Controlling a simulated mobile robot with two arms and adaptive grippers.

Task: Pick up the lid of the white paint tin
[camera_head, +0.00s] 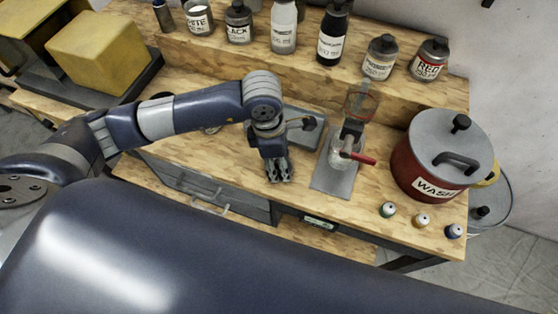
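The white paint tin (200,22) stands on the raised shelf at the back left, and its label reads "WHITE". Its top is small in the picture, and I cannot make out a separate lid on it. My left gripper (278,178) points down at the wooden bench top, near the middle of the bench. It is well in front of the tin and to its right. Its fingers are close together and seen from above, so I cannot tell whether they are open or shut. I see nothing between them. My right gripper is not in view.
A dispenser with a red handle (357,157), a red wash pot (415,170) and small paint pots (421,219) stand to the right. A yellow block (98,52) sits left.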

